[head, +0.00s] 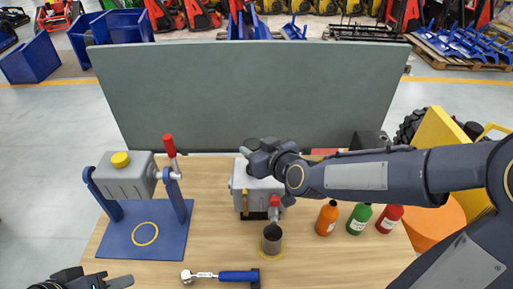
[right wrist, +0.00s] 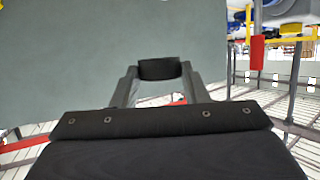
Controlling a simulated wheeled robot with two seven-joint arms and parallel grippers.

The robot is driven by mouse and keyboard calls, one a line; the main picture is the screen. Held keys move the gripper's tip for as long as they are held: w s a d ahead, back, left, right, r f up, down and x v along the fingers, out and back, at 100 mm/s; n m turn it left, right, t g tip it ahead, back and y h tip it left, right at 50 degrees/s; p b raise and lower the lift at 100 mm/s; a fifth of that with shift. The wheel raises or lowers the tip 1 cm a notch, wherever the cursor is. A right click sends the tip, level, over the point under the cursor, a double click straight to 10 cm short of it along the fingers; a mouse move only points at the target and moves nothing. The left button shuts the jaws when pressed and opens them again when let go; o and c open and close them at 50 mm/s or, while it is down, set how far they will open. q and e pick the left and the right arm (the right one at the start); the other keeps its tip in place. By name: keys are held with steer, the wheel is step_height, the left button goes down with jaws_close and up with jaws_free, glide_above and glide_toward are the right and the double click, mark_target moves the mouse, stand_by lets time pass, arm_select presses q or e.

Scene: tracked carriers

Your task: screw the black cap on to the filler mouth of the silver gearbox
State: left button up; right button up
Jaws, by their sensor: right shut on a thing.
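The silver gearbox (head: 262,189) stands on the wooden table in the middle of the head view, with a red-topped fitting at its front right. My right gripper (head: 256,151) reaches in from the right over its top. It is shut on the black cap (right wrist: 158,69), which sits between the fingertips in the right wrist view. The filler mouth is hidden under the gripper, and I cannot tell whether the cap touches it. My left gripper (head: 92,281) is at the bottom left edge, partly cut off; its jaws are unclear.
A grey box with a yellow cap (head: 120,160) is on a blue stand (head: 130,238) at left. A dark cup (head: 272,236) is in front of the gearbox. A blue-handled wrench (head: 238,275) lies in front. Orange, green and red bottles (head: 359,219) stand right. A grey panel (head: 250,95) stands behind.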

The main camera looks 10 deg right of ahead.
steer(key=shift+f+b, duration=2.1)
steer(key=shift+f, duration=0.35)
steer(key=shift+f+b, duration=1.4)
steer(key=shift+b, duration=0.1)
steer(key=o, duration=1)
steer(key=shift+o, duration=0.2)
steer(key=p+v, duration=0.1)
steer(key=v, duration=0.7)
steer(key=shift+w, duration=0.1)
